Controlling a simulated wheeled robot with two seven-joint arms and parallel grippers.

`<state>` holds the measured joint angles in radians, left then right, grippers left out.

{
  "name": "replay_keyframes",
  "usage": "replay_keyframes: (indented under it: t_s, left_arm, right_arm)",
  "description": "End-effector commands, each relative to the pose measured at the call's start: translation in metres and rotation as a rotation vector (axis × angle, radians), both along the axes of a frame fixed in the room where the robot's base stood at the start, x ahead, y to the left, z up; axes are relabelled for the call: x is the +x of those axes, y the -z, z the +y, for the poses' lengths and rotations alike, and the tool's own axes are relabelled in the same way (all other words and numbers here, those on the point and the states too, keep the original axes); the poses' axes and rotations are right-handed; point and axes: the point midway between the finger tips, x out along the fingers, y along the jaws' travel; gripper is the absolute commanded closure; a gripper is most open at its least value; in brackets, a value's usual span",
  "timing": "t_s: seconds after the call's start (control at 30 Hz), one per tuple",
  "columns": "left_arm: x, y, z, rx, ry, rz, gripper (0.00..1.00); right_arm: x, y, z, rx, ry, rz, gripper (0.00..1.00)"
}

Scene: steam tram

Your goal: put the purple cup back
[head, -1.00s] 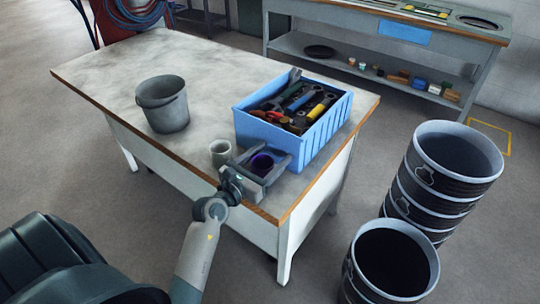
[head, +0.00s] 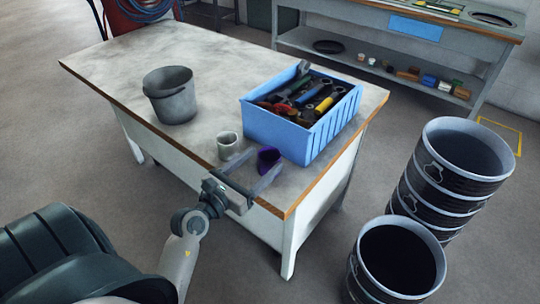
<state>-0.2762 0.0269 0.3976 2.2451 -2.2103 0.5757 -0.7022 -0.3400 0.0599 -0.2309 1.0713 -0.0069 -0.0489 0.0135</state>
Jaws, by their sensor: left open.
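The purple cup (head: 268,158) is on the worktable close to the near side of the blue bin. It looks tilted or on its side, but it is small and partly covered by a finger, so I cannot be sure. My left gripper (head: 263,163) is open, low over the table's front edge. Its fingertips reach to either side of the cup, with a gap between cup and palm. I cannot tell whether a finger touches it. My right gripper is not in view.
A pale grey cup (head: 228,145) stands just left of the left gripper. The blue bin (head: 280,137) full of tools stands right behind the purple cup. A grey bucket (head: 171,97) stands farther left on the worktable (head: 225,58). Black drums (head: 445,185) stand on the floor at right.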

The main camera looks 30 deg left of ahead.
Motion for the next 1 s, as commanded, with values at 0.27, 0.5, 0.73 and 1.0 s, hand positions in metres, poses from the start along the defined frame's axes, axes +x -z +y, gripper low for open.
replay_keyframes:
  t_s: [0.27, 0.5, 0.73, 1.0]
  left_arm:
    - [-0.035, 0.001, 0.003, 0.001, -0.001, 0.001, 0.35]
    - [-0.042, -0.001, 0.003, 0.001, 0.0, -0.001, 0.35]
    - [-0.042, -0.001, 0.003, 0.001, 0.0, -0.001, 0.35]
    - [-0.042, -0.001, 0.003, 0.001, 0.0, -0.001, 0.35]
  right_arm:
    - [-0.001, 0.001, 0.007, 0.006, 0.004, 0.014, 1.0]
    - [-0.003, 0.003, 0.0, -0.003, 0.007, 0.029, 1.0]
    - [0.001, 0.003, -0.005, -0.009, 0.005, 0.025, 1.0]
    - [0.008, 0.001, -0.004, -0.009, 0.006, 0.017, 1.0]
